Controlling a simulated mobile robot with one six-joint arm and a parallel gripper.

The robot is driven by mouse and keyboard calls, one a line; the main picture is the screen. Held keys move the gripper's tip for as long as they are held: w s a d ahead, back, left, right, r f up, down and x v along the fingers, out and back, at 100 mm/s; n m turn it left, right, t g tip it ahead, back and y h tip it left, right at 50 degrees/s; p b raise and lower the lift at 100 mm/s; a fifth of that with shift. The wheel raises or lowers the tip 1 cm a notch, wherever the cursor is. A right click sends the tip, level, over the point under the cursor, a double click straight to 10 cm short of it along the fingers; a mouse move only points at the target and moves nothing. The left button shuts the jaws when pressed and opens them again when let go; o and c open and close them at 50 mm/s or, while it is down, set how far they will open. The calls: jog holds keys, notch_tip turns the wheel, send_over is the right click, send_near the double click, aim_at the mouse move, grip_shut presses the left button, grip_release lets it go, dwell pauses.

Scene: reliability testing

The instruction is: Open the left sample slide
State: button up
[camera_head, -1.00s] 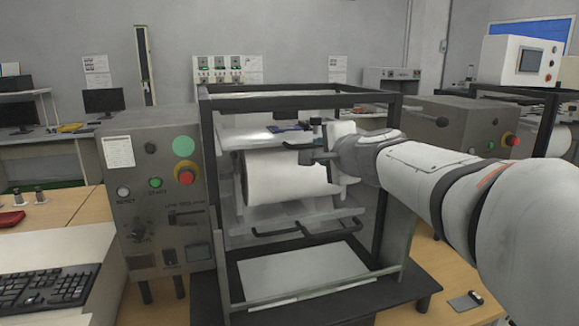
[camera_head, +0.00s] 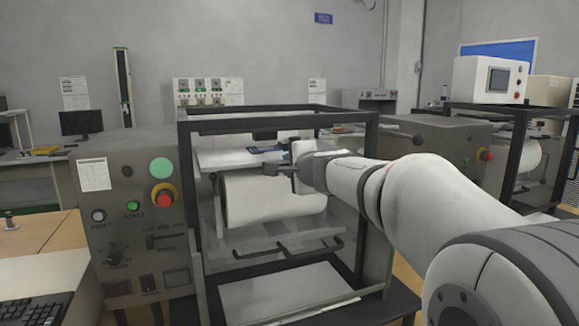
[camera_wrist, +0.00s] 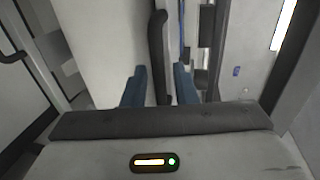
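The test machine (camera_head: 375,150) has a black open frame around a large white roll (camera_head: 270,195). My gripper (camera_head: 274,170) reaches into the frame from the right, just above and in front of the roll's right part. In the wrist view, its two blue fingertips (camera_wrist: 159,86) are apart. A dark upright bar-like handle (camera_wrist: 158,45) shows between them; I cannot tell whether either finger touches it. A second dark handle (camera_head: 290,247) runs along the machine's lower front. Which part is the left sample slide I cannot tell for certain.
A grey control box (camera_head: 130,215) with a red stop button (camera_head: 164,196) stands left of the frame. A light flat plate (camera_head: 280,293) lies at the frame's bottom. A similar machine (camera_head: 500,150) stands at the right. A keyboard (camera_head: 30,312) is at lower left.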

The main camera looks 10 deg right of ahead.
jog(key=shift+c, duration=0.6)
grip_shut()
jog(key=shift+s+f, duration=0.1)
jog(key=shift+s, duration=0.05)
